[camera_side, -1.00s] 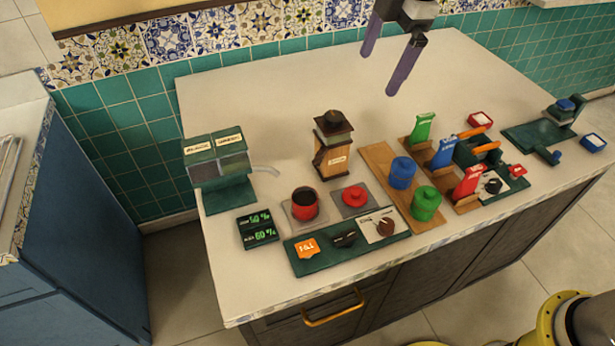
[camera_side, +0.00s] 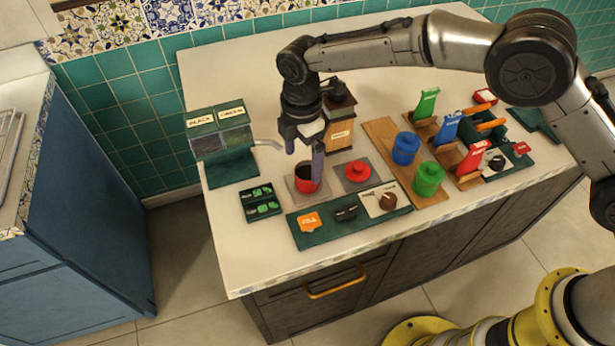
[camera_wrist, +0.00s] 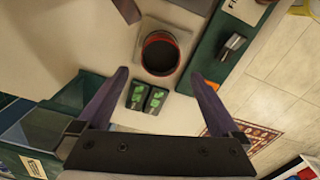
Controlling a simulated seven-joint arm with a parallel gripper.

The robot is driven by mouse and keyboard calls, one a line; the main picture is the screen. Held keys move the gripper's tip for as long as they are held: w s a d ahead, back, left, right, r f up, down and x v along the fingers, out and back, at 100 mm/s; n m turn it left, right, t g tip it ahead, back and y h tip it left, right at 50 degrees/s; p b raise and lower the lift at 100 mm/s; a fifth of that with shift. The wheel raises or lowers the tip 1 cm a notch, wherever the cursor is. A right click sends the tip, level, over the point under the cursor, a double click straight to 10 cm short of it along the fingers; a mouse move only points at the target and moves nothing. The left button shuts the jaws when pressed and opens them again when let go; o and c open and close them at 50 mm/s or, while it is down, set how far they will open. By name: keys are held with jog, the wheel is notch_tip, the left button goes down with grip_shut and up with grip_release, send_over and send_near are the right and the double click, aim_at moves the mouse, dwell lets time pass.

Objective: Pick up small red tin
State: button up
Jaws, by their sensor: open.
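The small red tin (camera_side: 306,184) stands upright on a grey square plate (camera_side: 296,194) near the front of the counter. It is open at the top with a dark inside. My gripper (camera_side: 304,162) is open and points down just above the tin. One purple finger hides part of the tin's right side in the side view. In the wrist view the tin (camera_wrist: 160,54) lies just beyond the fingertips of my gripper (camera_wrist: 159,75), centred between them. Nothing is held. A red lid (camera_side: 358,171) lies on a second grey plate to the right.
A wooden grinder-like box (camera_side: 340,132) stands close behind right. A green tray (camera_side: 330,233) with small items lies in front. Blue (camera_side: 405,148) and green (camera_side: 429,178) tins stand right.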

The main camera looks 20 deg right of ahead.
aim_at(306, 175)
jog(key=shift+w+d+f, duration=0.1)
jog(key=shift+d+f, duration=0.1)
jog(key=shift+f, duration=1.45)
jog(key=shift+d+f, duration=0.15)
jog(key=shift+f, duration=1.45)
grip_shut()
jog(key=shift+r, duration=0.1)
